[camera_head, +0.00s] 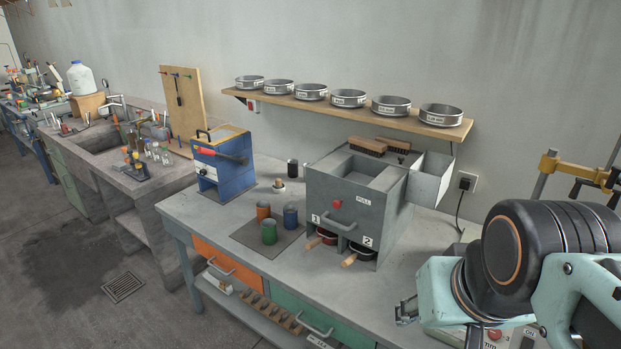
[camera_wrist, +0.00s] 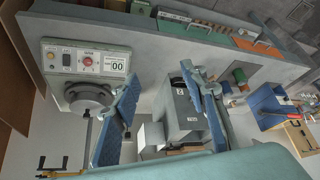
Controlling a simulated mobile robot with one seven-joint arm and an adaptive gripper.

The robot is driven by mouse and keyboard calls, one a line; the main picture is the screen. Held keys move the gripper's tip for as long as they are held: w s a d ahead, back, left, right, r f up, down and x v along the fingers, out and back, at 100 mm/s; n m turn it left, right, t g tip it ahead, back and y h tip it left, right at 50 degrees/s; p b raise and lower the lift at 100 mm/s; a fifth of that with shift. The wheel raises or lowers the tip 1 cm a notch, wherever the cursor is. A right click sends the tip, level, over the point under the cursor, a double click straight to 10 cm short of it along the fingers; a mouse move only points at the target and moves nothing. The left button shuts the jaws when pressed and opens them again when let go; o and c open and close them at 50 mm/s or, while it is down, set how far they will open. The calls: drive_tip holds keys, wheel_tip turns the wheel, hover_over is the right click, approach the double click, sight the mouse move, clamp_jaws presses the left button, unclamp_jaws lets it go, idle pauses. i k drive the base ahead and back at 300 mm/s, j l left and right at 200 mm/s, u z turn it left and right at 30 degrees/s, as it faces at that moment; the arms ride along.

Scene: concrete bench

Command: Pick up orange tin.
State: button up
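The orange tin (camera_head: 263,211) stands upright on a dark square mat (camera_head: 252,228) on the bench, in the middle of the head view. A green tin (camera_head: 269,232) stands in front of it and a blue tin (camera_head: 290,217) to its right. My gripper (camera_head: 405,311) is low at the right of the head view, well to the right of the tins, mostly hidden behind my wrist. In the wrist view my gripper (camera_wrist: 163,75) has its two blue fingers wide apart with nothing between them.
A grey sample splitter (camera_head: 350,200) stands between the tins and my gripper. A blue device (camera_head: 222,168) is left of the tins. A shelf (camera_head: 345,110) with several sieves hangs above. A control box (camera_wrist: 88,62) is near my gripper.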

sight(264, 213)
drive_tip(key=i+j, duration=0.2)
drive_tip(key=j, duration=0.25)
drive_tip(key=i+j+z, duration=0.1)
drive_tip(key=j, duration=0.35)
drive_tip(key=i+j, duration=0.3)
drive_tip(key=j, duration=0.2)
drive_tip(key=i+j+z, duration=0.1)
drive_tip(key=j, duration=0.35)
drive_tip(key=i+j, duration=0.25)
drive_tip(key=j, duration=0.25)
drive_tip(key=i+j, duration=0.15)
drive_tip(key=j, duration=0.35)
drive_tip(key=i+j+z, duration=0.1)
drive_tip(key=j, duration=0.4)
drive_tip(key=i+j, duration=0.25)
drive_tip(key=j, duration=0.25)
drive_tip(key=z, duration=0.05)
